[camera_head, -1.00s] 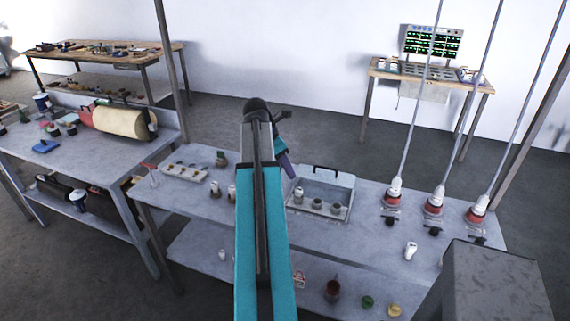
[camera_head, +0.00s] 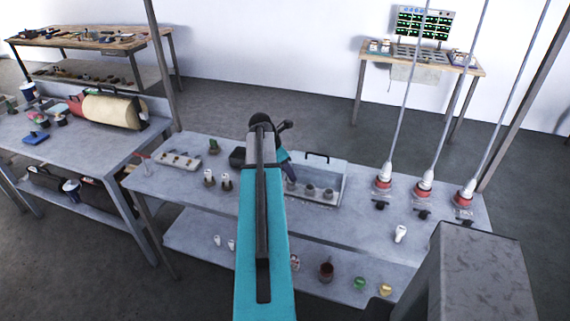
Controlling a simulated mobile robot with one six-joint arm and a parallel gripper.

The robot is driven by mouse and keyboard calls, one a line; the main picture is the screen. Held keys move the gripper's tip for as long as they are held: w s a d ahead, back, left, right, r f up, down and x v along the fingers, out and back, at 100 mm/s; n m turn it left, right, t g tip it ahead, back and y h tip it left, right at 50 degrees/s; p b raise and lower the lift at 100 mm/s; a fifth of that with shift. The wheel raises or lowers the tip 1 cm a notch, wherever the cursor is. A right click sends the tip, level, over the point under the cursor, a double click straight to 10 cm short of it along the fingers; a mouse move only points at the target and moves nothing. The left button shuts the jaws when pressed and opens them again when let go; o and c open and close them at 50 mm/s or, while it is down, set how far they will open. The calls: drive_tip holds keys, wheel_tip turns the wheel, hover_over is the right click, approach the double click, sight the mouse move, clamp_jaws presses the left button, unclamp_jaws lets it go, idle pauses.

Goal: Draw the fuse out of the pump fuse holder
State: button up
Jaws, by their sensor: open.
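An open grey case (camera_head: 337,200) with a dark handle stands on the middle bench. Several small grey cylindrical holders (camera_head: 310,190) stand in a row in it. I cannot tell which is the pump fuse holder, and no fuse can be made out clearly. My teal arm rises from the bottom of the view, and its wrist bends down towards the case. My gripper (camera_head: 290,172) appears as a small dark end above the left part of the case. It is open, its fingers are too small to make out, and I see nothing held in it.
Three red-and-white fittings (camera_head: 383,183) on hanging rods stand at the bench's right. A white cylinder (camera_head: 400,233) stands before them. White-topped pieces (camera_head: 209,177), a dark block (camera_head: 238,157) and a pale tray (camera_head: 166,159) are at left.

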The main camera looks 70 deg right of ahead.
drive_tip(key=shift+p+x, duration=0.35)
drive_tip(key=shift+x, duration=1.1)
drive_tip(key=shift+c, duration=0.6)
drive_tip(key=shift+r, duration=0.1)
clamp_jaws()
